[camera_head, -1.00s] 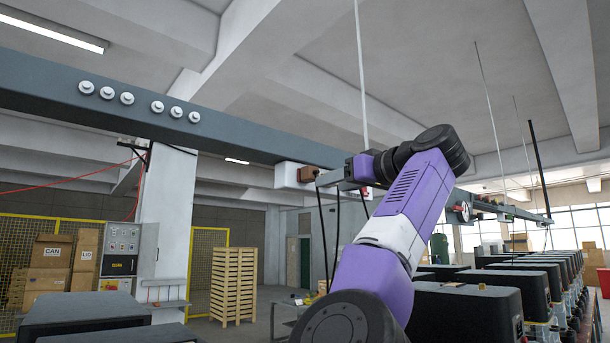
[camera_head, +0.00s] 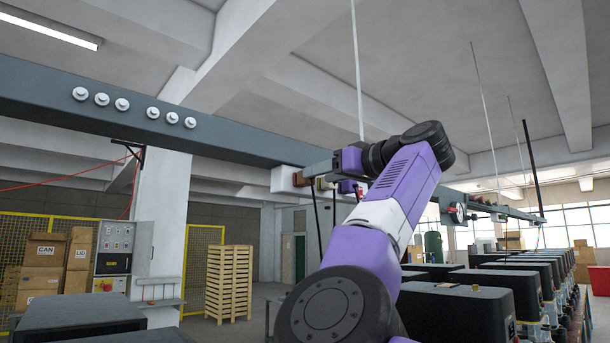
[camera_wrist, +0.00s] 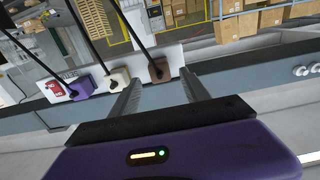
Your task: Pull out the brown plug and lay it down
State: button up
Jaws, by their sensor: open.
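The brown plug (camera_wrist: 159,70) sits in a white socket panel (camera_wrist: 174,57) on the overhead beam, with a black cable running from it. The head view shows the brown plug (camera_head: 299,177) partly behind my gripper (camera_head: 318,170). In the wrist view my gripper (camera_wrist: 162,78) is open, with the brown plug showing between its two fingertips. I cannot tell how deep the fingers reach around it, or whether they touch it. A white plug (camera_wrist: 118,79) is just outside the left finger, and a purple plug (camera_wrist: 82,88) is further left.
A red part (camera_wrist: 54,88) sits at the panel's left end. The grey beam (camera_head: 220,143) carries several white round knobs (camera_head: 122,104). Black cables hang from the plugs. Black machine housings (camera_head: 465,305) stand below right. A wooden pallet stack (camera_head: 229,282) stands on the floor behind.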

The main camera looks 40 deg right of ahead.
aim_at(308, 185)
jog(key=shift+w+p, duration=1.55)
jog(key=shift+w, duration=1.45)
grip_shut()
jog(key=shift+s+f, duration=0.1)
jog(key=shift+s, duration=0.05)
jog(key=shift+s+b, duration=1.95)
jog(key=shift+s, duration=0.95)
